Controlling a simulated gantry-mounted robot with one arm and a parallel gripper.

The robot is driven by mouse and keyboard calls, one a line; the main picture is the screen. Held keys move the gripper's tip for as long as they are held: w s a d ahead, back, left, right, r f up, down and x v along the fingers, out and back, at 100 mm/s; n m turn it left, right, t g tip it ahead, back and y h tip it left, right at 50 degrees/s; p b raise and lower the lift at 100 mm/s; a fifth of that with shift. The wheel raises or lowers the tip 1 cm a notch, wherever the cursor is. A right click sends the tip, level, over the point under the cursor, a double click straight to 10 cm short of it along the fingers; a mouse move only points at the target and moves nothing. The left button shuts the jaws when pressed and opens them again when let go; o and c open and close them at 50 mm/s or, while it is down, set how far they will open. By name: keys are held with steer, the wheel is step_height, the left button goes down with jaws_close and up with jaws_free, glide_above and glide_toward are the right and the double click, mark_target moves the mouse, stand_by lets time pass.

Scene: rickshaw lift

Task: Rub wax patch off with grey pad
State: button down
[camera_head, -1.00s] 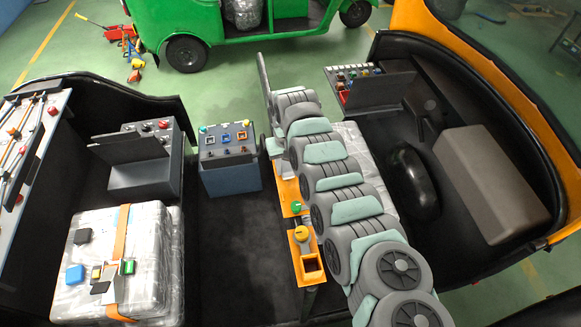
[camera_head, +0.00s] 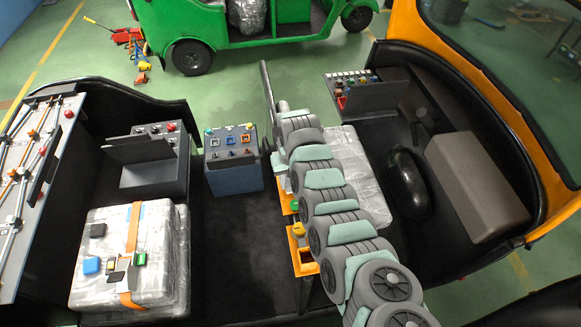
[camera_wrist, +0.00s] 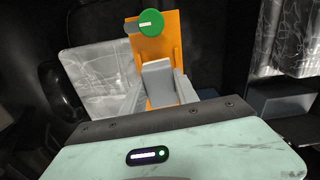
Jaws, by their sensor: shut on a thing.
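In the wrist view my gripper (camera_wrist: 158,88) is shut on a light grey block (camera_wrist: 157,70), which looks like the grey pad, between its two grey fingers. An upright orange panel (camera_wrist: 170,42) with a round green knob (camera_wrist: 151,22) stands beyond it. I cannot tell whether the pad touches the panel. In the head view the thick grey and pale green arm is mine and hides the gripper and the pad. I cannot make out a wax patch in either view.
A wrapped pale block with an orange strap (camera_head: 132,230) and small coloured items stands at left. A console box (camera_head: 231,170) is left of my arm. A silver wrapped bundle (camera_head: 362,185) and a brown seat (camera_head: 475,185) lie right. Dark floor (camera_head: 245,250) between is clear.

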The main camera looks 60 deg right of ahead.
steer(key=shift+a+r+p, duration=0.1)
steer(key=shift+r+p, duration=0.2)
steer(key=shift+r, duration=0.4)
steer(key=shift+w+r+p, duration=0.1)
steer(key=shift+r+p, duration=0.45)
steer(key=shift+r, duration=0.25)
steer(key=shift+r+p, duration=0.9)
steer(key=shift+r, duration=0.7)
